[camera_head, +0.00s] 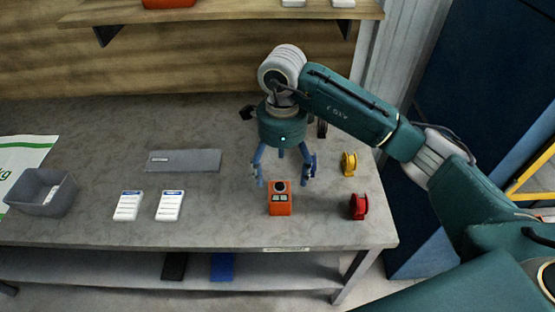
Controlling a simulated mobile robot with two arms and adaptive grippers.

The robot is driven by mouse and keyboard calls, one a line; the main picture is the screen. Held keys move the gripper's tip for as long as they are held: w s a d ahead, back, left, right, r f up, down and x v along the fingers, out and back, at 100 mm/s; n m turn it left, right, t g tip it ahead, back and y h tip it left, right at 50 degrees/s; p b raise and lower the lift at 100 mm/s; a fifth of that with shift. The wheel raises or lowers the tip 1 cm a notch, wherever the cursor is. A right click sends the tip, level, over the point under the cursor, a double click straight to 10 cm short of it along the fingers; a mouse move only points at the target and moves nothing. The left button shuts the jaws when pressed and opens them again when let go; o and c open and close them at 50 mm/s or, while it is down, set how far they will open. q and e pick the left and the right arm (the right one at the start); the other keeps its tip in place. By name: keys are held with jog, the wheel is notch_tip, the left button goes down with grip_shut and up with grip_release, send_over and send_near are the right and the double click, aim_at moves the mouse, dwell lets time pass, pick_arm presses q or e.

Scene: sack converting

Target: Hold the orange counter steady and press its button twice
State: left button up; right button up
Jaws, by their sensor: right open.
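The orange counter (280,207) stands on the grey table near its front right part. It has a dark round button on top and a pale display on its front. My right gripper (285,172) is open and points down, with its blue fingers apart. It is above or just behind the counter, with one finger to each side in the picture. I cannot tell whether the fingers touch the counter. My left gripper is not in view.
A yellow spool (349,163) and a red spool (359,206) stand right of the counter. Two white labelled cards (128,206) (170,205), a grey plate (184,161) and a grey bin (62,198) lie to the left. The table between the plate and counter is clear. A wooden shelf (220,11) is above.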

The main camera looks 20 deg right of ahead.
aim_at(281, 191)
jog(key=shift+s+f+p, duration=0.2)
jog(key=shift+f, duration=0.4)
jog(key=shift+s+f+p, duration=0.15)
jog(key=shift+s+f, duration=0.05)
jog(key=shift+f, duration=0.35)
notch_tip(281, 191, down, 3)
jog(key=shift+w+f+p, duration=0.1)
jog(key=shift+f+p, duration=0.05)
jog(key=shift+p, duration=0.25)
jog(key=shift+w+f+p, duration=0.1)
jog(key=shift+f+p, duration=0.25)
jog(key=shift+f, duration=1.9)
jog(key=c, duration=1.4)
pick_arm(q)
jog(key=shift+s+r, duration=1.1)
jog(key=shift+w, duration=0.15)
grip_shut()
